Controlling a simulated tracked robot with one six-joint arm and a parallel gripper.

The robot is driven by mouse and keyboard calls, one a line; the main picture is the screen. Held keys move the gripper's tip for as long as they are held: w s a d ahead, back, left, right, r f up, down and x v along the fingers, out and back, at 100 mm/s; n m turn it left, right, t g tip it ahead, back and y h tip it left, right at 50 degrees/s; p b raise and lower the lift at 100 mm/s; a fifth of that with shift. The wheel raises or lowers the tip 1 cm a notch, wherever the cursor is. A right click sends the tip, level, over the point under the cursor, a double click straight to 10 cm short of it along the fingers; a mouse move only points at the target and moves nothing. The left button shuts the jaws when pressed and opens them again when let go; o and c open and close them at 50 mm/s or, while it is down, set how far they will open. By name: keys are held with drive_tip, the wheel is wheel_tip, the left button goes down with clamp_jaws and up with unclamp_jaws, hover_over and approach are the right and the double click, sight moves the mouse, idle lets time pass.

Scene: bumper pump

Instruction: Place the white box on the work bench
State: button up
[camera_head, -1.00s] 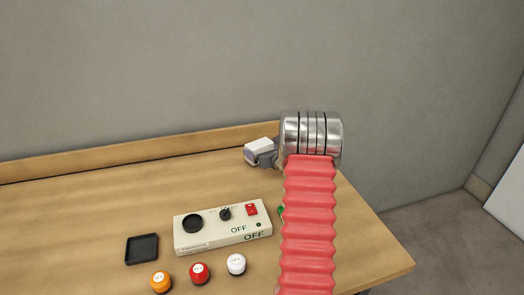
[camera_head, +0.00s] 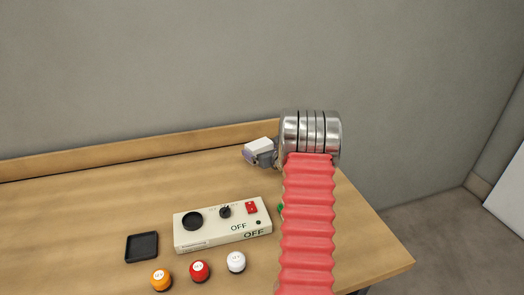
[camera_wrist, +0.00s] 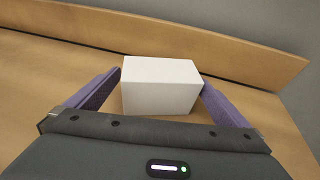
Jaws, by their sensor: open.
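The white box (camera_wrist: 158,88) sits on the wooden work bench (camera_wrist: 45,85) near its raised back edge, as the wrist view shows. It also shows in the head view (camera_head: 258,145), partly hidden by my arm and gripper. My gripper (camera_wrist: 161,85) is open, with one purple finger on each side of the box. The right finger is very close to the box's right side; I cannot tell whether it touches. A small gap shows at the left finger. In the head view my gripper (camera_head: 262,156) is at the box beside my metal wrist.
A control box (camera_head: 222,226) with a knob and red switch stands mid-bench, marked OFF. The left bench is clear. A wall rises behind.

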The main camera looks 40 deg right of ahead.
drive_tip(key=v, duration=1.3)
drive_tip(key=shift+s+a+r, duration=0.1)
drive_tip(key=shift+s, duration=0.3)
